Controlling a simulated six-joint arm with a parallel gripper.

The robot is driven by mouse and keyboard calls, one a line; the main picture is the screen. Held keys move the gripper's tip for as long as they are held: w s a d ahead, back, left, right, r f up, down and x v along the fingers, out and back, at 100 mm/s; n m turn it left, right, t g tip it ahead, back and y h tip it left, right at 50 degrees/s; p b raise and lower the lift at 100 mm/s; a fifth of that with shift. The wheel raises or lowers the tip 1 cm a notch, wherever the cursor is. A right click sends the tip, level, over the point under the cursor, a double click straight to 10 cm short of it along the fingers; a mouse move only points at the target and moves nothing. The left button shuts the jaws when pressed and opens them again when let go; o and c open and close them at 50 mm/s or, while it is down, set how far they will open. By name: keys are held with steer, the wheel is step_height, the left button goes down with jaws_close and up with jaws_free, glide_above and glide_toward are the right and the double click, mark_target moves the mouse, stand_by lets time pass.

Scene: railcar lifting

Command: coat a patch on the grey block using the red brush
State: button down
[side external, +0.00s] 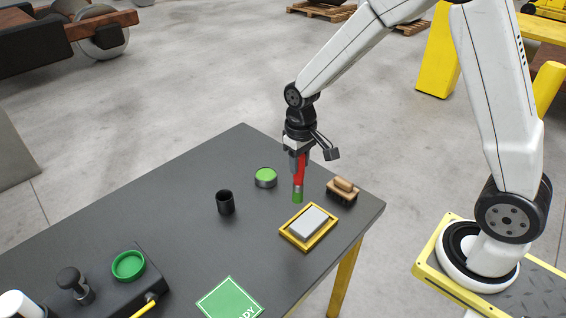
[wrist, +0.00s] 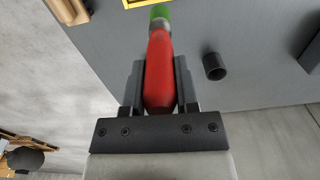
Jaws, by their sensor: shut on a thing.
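My gripper (side external: 299,155) is shut on the red brush (side external: 300,170), which hangs upright, bristles down, above the table. The brush tip is green. In the wrist view the red brush handle (wrist: 160,70) sits between the two fingers of my gripper (wrist: 160,85). The grey block (side external: 314,221) lies in a yellow frame (side external: 290,236) near the table's right end, with its visible top plain grey. The brush tip is held apart from the block, a little behind and left of it in the side view. In the wrist view the block is out of sight and only a yellow edge shows.
A green ring (side external: 128,265), a black knob (side external: 73,283) and a green sign (side external: 230,300) are at the front left. The table's middle left is clear.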

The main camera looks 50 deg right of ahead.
steer(key=shift+s, duration=0.4)
steer(key=shift+a, duration=0.1)
steer(key=r, duration=0.1)
steer(key=s+a+r, duration=0.1)
steer(key=a+r, duration=0.1)
steer(key=shift+s+r, duration=0.15)
steer(key=shift+s, duration=0.2)
